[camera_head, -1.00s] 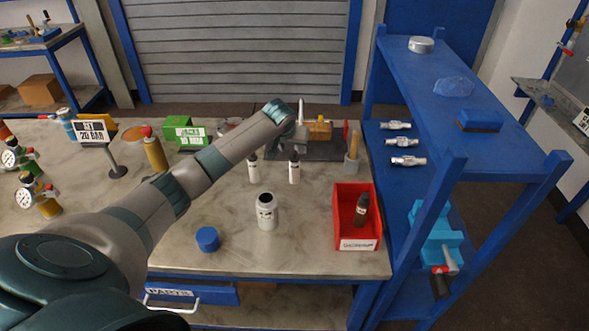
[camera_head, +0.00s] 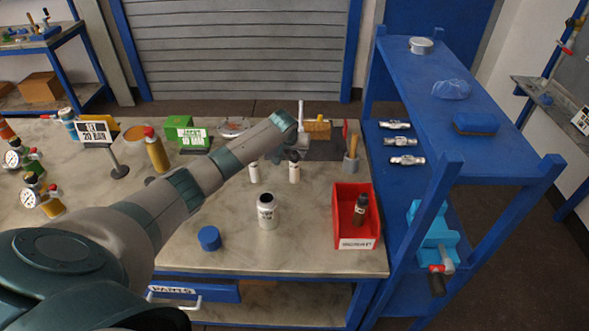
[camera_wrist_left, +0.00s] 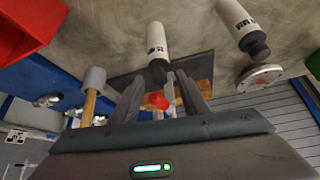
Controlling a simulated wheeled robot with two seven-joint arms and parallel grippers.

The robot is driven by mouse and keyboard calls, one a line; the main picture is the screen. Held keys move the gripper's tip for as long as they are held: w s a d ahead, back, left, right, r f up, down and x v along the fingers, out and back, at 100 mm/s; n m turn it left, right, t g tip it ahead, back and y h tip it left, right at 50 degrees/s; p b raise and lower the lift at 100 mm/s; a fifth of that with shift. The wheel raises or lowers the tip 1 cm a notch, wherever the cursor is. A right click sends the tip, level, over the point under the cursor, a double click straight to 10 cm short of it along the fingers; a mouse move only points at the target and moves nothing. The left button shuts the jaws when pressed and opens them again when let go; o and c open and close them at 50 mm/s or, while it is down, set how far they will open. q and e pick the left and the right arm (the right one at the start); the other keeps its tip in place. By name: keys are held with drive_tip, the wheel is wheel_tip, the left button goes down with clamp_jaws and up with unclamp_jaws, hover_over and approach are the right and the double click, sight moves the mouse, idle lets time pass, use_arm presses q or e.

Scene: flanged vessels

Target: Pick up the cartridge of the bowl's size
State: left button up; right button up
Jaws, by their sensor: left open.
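Two white cartridges with dark tops stand on the table: a left one (camera_head: 254,172) and a right one (camera_head: 294,171). Both show in the left wrist view, the right one (camera_wrist_left: 152,41) and the left one (camera_wrist_left: 236,16). The bowl (camera_head: 267,212) is a white, labelled, open-topped vessel in front of them. My left gripper (camera_wrist_left: 159,82) is open and empty, its fingertips close to the right cartridge's dark top. I cannot tell whether that top is between the fingers. The label sizes are too small to read. My right gripper is out of view.
A blue cap (camera_head: 209,238) lies left of the bowl. A red bin (camera_head: 341,222) holding a dark bottle stands at right. A blue shelf (camera_head: 465,140) flanks the table.

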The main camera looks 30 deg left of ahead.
sight(294, 162)
use_arm(q)
clamp_jaws()
drive_tip(key=shift+r, duration=0.1)
drive_tip(key=shift+r+b, duration=0.45)
drive_tip(key=shift+r, duration=0.05)
wheel_tip(294, 162, up, 2)
drive_tip(key=shift+w+r+b, duration=0.1)
drive_tip(key=shift+r+b, duration=0.1)
drive_tip(key=shift+b, duration=0.5)
drive_tip(key=d+r+b, duration=0.4)
drive_tip(key=d+r, duration=0.3)
drive_tip(key=d, duration=0.4)
drive_tip(key=shift+d+r, duration=0.2)
drive_tip(key=shift+d, duration=0.15)
